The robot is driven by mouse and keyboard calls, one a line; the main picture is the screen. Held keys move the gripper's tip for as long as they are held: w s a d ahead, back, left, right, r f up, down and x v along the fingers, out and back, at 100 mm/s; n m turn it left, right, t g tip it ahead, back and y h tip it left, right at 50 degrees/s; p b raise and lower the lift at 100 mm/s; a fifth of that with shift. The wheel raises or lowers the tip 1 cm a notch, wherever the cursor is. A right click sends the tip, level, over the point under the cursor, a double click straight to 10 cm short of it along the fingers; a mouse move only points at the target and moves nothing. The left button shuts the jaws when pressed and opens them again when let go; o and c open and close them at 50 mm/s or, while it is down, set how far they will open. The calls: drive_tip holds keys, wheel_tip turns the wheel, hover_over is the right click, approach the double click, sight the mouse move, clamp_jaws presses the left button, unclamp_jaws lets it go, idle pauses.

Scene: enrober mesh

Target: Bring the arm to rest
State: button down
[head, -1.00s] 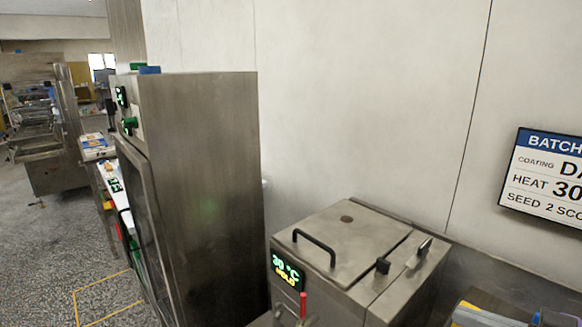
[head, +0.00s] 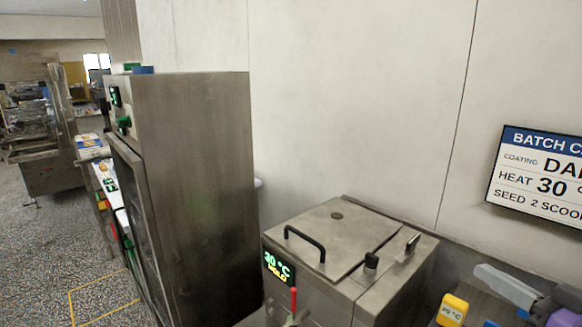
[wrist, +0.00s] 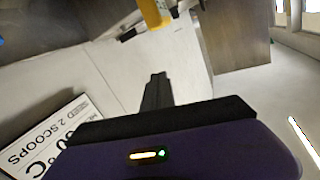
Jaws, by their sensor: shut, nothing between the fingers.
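My gripper (wrist: 157,90) shows in the wrist view as shut dark fingers beyond a black palm and purple housing. Nothing is held, and the fingers look clear of any surface. In the head view, a long grey part (head: 505,285) with a black joint and a purple piece (head: 565,319) shows at the lower right edge. It may be my gripper end, but it is cut off by the frame.
A steel tank (head: 330,235) with a black handle and 30 °C display stands low in the middle. A tall steel cabinet (head: 195,180) stands left of it. A yellow 29 °C unit (head: 452,310) is at the lower right, below the wall sign (head: 540,180). Floor is open at left.

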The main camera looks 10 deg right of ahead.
drive_tip(key=s+f+m+h, duration=0.1)
drive_tip(key=f+m+h, duration=0.1)
drive_tip(key=d+f+m+h, duration=0.1)
drive_tip(key=f+m+h, duration=0.1)
drive_tip(key=h, duration=0.1)
drive_tip(key=s+d+f+m+t+h, duration=0.1)
drive_tip(key=f+m+h, duration=0.1)
drive_tip(key=shift+s+d+f+h, duration=0.25)
drive_tip(key=shift+s+f+h, duration=0.05)
drive_tip(key=shift+s, duration=0.05)
drive_tip(key=s+a+f+n+g+y, duration=0.1)
drive_tip(key=s+a+f, duration=0.3)
drive_tip(key=s+a, duration=0.3)
drive_tip(key=s+a+f+n+g+y, duration=0.1)
drive_tip(key=s+a+f+n, duration=0.1)
drive_tip(key=s+a, duration=0.5)
drive_tip(key=s+a+f+n, duration=0.2)
drive_tip(key=s+a+f, duration=0.3)
drive_tip(key=s, duration=1.1)
drive_tip(key=shift+a+f+g+y, duration=0.35)
drive_tip(key=shift+a+g+y, duration=0.05)
drive_tip(key=shift+a, duration=0.6)
drive_tip(key=shift+s, duration=0.15)
